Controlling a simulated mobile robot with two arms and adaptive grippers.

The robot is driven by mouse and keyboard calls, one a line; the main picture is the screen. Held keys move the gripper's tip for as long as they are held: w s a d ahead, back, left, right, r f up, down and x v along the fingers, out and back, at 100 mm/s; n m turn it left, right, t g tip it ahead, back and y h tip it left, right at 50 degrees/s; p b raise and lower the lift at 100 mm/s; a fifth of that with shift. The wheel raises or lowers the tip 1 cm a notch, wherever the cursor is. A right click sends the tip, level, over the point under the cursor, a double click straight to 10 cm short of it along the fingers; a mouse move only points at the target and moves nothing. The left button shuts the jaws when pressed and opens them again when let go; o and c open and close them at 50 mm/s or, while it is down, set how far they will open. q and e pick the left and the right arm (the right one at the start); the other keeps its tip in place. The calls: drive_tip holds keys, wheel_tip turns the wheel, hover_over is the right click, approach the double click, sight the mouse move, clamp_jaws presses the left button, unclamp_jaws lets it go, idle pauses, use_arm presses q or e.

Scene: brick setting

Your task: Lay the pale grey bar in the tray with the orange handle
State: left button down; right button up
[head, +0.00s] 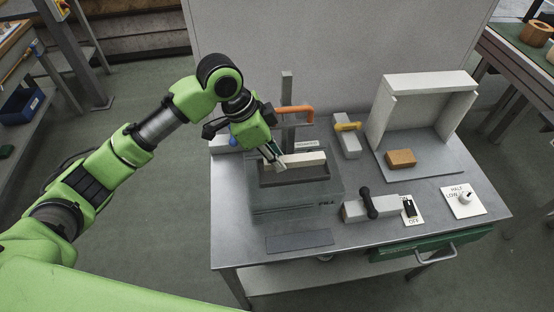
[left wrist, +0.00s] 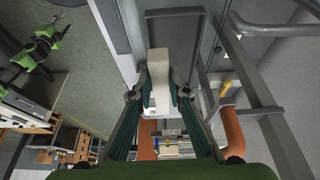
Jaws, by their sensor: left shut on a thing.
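My left gripper (head: 277,156) is shut on the pale grey bar (head: 306,160), gripping it near its left end. In the left wrist view the bar (left wrist: 158,68) lies between the fingertips. The bar is over the dark grey tray (head: 296,180), roughly along its length; I cannot tell whether it touches the tray floor. The tray rim (left wrist: 150,28) shows beyond the bar in the wrist view. The orange handle (head: 296,110) is just behind the tray, beside a grey post; it also shows in the wrist view (left wrist: 232,132). A green and black arm, probably my right, shows small at the wrist view's left; its jaw state is unclear.
A yellow-handled grey block (head: 347,142) stands right of the tray. A black-handled block (head: 354,209) and switch plates (head: 463,201) are at the front right.

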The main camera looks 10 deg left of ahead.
use_arm(q)
drive_tip(key=w+f, duration=0.2)
drive_tip(key=f, duration=0.1)
drive_tip(key=shift+w+a+p, duration=0.15)
drive_tip(key=shift+w+p, duration=0.15)
wheel_tip(320, 180, down, 2)
drive_tip(key=shift+f+p, duration=0.15)
drive_tip(key=shift+p, duration=0.6)
drive_tip(key=shift+f, duration=0.4)
drive_tip(key=shift+f, duration=0.1)
drive_tip(key=c, duration=1.9)
unclamp_jaws()
drive_tip(key=b+v, duration=0.2)
drive_tip(key=v, duration=1)
